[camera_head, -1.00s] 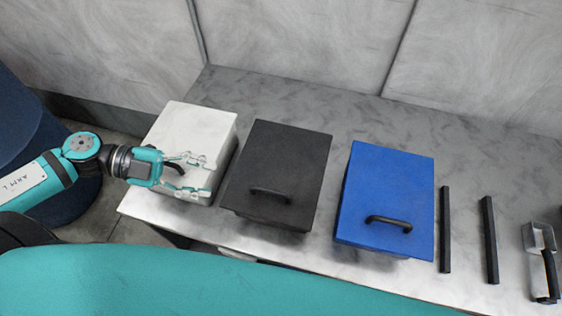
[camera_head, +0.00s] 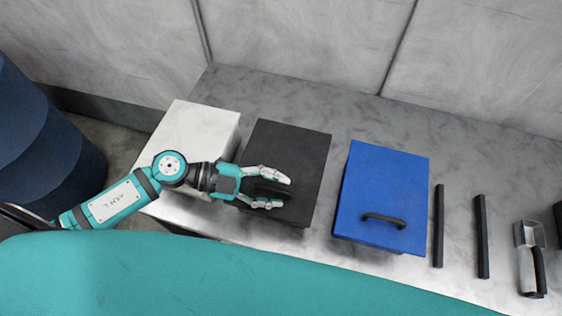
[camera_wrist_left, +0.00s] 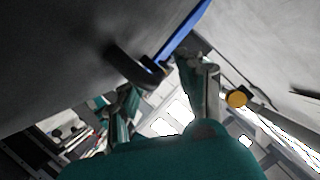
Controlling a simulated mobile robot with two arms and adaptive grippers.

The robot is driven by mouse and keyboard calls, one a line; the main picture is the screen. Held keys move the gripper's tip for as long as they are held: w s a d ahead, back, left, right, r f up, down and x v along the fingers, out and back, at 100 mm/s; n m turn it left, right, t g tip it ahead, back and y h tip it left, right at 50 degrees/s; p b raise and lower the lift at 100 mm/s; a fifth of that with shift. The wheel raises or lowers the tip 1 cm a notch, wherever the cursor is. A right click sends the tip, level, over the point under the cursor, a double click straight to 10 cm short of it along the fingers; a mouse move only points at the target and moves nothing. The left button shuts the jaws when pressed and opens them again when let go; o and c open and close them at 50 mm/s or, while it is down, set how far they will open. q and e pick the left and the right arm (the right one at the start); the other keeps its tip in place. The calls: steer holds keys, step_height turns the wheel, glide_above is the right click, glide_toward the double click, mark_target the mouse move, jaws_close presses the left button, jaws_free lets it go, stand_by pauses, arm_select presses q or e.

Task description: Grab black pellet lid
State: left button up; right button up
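The black pellet lid (camera_head: 290,150) tops the middle box on the bench. My left gripper (camera_head: 282,190) is over the front part of this lid, its two pale fingers spread apart. The lid's dark handle (camera_head: 262,186) shows partly between the fingers in the head view. In the left wrist view the handle (camera_wrist_left: 130,68) stands off the dark lid surface (camera_wrist_left: 70,60), near my open gripper fingers (camera_wrist_left: 160,95). I cannot tell whether the fingers touch it. My right gripper is not in view.
A white-lidded box (camera_head: 200,128) stands left of the black one, partly behind my left arm. A blue-lidded box (camera_head: 385,190) with a black handle is on the right. Two black bars (camera_head: 481,235) and a scoop (camera_head: 530,260) lie farther right. The bench behind is clear.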

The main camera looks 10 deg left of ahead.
arm_select(q)
steer(key=shift+d+f, duration=0.1)
steer(key=shift+d, duration=0.25)
steer(key=shift+a, duration=0.1)
jaws_close()
